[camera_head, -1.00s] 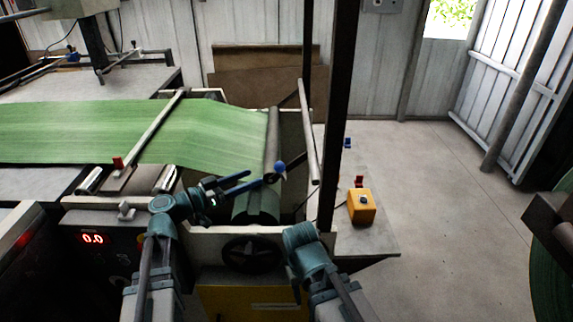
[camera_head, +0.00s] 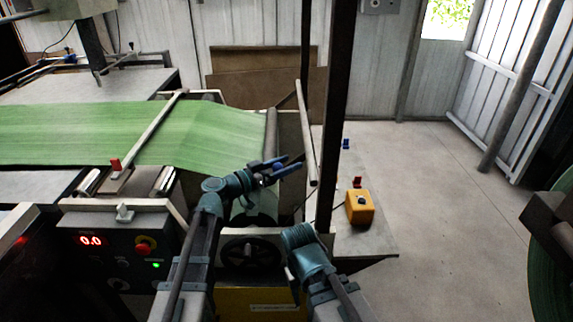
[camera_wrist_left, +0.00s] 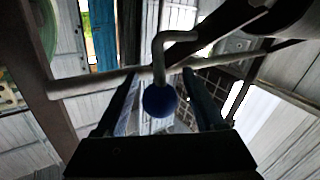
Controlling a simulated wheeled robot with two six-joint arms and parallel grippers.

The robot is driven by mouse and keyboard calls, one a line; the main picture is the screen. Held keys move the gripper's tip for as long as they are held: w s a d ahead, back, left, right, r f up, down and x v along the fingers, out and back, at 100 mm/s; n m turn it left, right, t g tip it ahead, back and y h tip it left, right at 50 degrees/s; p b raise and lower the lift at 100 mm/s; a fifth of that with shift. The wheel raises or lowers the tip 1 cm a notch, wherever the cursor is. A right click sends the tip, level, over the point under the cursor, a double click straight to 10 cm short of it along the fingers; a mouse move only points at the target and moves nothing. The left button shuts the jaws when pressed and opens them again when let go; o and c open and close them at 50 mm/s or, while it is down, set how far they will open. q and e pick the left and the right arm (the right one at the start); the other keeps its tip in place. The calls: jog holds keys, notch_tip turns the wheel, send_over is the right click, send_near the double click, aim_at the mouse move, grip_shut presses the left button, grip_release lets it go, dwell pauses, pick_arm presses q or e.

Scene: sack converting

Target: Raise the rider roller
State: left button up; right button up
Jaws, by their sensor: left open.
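My left gripper (camera_head: 293,162) is open, with its two blue-black fingers on either side of a blue ball knob (camera_head: 278,168). In the left wrist view the knob (camera_wrist_left: 160,100) sits between the open fingers (camera_wrist_left: 162,78), at the end of a bent grey rod (camera_wrist_left: 158,55); contact cannot be told. A pale tube (camera_head: 307,130) slants behind the gripper, and a grey roller (camera_head: 271,130) lies at the end of the green web. I cannot tell which of them is the rider roller.
The green web (camera_head: 130,132) runs in from the left. A dark upright post (camera_head: 333,110) stands close right of the gripper. A handwheel (camera_head: 250,254) and a control panel (camera_head: 105,258) are below. A yellow box (camera_head: 360,207) sits on the right shelf. The floor beyond is clear.

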pick_arm(q)
jog(key=shift+c, duration=0.2)
grip_shut()
dwell(1.3)
